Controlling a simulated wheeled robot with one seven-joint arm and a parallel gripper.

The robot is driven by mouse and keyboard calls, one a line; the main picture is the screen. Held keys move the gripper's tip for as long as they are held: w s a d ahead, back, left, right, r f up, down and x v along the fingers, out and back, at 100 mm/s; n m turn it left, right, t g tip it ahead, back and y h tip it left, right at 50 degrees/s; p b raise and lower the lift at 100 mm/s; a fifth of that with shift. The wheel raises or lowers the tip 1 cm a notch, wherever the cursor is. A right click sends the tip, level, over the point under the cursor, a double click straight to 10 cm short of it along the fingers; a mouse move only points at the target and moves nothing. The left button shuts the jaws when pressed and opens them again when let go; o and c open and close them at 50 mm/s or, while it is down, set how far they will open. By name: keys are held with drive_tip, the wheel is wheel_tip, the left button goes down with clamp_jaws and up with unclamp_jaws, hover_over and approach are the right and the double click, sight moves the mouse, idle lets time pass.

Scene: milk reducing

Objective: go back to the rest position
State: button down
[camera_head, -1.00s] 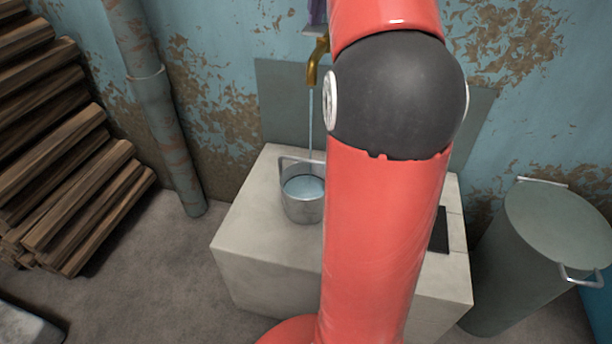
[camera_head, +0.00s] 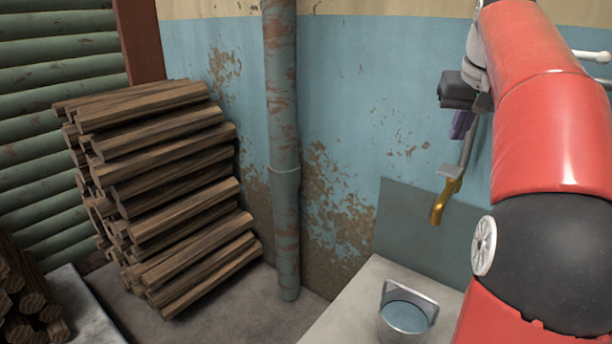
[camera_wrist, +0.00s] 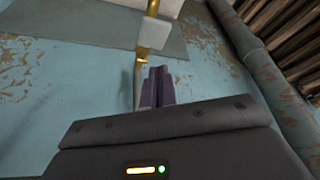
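My gripper (camera_head: 462,125) is at the upper right of the head view, beside the wall and above the brass tap (camera_head: 445,202). Its purple fingers (camera_wrist: 157,85) lie close together in the wrist view, with nothing seen between them. The tap also shows in the wrist view (camera_wrist: 144,62), beyond the fingertips, with a pale flat piece (camera_wrist: 154,34) on it. A metal bucket (camera_head: 405,329) holding water stands on the pale stone block (camera_head: 345,315) below the tap. No water stream shows under the tap now.
A stack of wooden logs (camera_head: 185,190) stands at the left against a green slatted wall (camera_head: 50,70). A rusty vertical pipe (camera_head: 284,140) runs up the blue peeling wall (camera_head: 350,110) near the tap. A pale ledge (camera_head: 95,310) is at the lower left.

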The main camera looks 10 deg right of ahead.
drive_tip(key=s+a+f+n+t, duration=0.1)
drive_tip(key=s+a+f, duration=0.6)
drive_tip(key=a, duration=0.3)
drive_tip(key=s+a+f+n, duration=0.2)
drive_tip(key=s+a+f, duration=0.4)
drive_tip(key=a, duration=0.4)
drive_tip(key=s+a+f+y, duration=0.1)
drive_tip(key=s+a+f, duration=0.2)
drive_tip(key=s+f, duration=0.4)
wheel_tip(320, 180, down, 4)
drive_tip(key=shift+s+r+n, duration=0.2)
drive_tip(key=shift+s+n, duration=0.1)
